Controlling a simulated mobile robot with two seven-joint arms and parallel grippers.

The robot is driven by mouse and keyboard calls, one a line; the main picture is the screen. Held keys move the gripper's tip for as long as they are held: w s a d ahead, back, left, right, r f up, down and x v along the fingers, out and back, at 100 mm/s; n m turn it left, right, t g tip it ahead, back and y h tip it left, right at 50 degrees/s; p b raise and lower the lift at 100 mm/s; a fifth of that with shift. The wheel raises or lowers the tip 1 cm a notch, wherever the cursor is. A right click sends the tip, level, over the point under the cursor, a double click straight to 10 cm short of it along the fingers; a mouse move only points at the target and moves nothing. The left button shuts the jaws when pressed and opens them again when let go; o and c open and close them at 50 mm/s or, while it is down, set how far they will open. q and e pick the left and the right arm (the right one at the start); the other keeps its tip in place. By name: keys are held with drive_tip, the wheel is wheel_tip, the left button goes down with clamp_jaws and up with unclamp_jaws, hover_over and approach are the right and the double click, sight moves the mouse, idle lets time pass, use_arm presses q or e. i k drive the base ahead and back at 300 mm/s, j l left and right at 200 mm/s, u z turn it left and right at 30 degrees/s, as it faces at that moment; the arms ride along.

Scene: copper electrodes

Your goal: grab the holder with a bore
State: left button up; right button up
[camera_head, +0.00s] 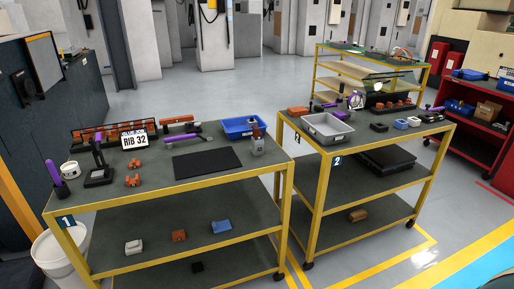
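Two small orange-copper parts (132,180) lie on the dark top of the yellow-framed cart marked 1 (215,178). No bore can be made out at this size, so I cannot tell which piece is the holder with a bore. Neither of my grippers is in view.
A black mat (207,160) lies on cart 1, by a "RIB 32" sign (134,141) and a white cup (70,169). Cart 2 carries a grey tray (327,127) and several small parts. A red cart (476,125) stands at right.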

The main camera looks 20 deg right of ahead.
sight(257, 146)
drive_tip(key=i+z, duration=0.15)
drive_tip(key=z, duration=0.3)
drive_tip(key=i+z, duration=0.15)
drive_tip(key=z, duration=0.3)
drive_tip(key=i+z, duration=0.15)
drive_tip(key=z, duration=0.3)
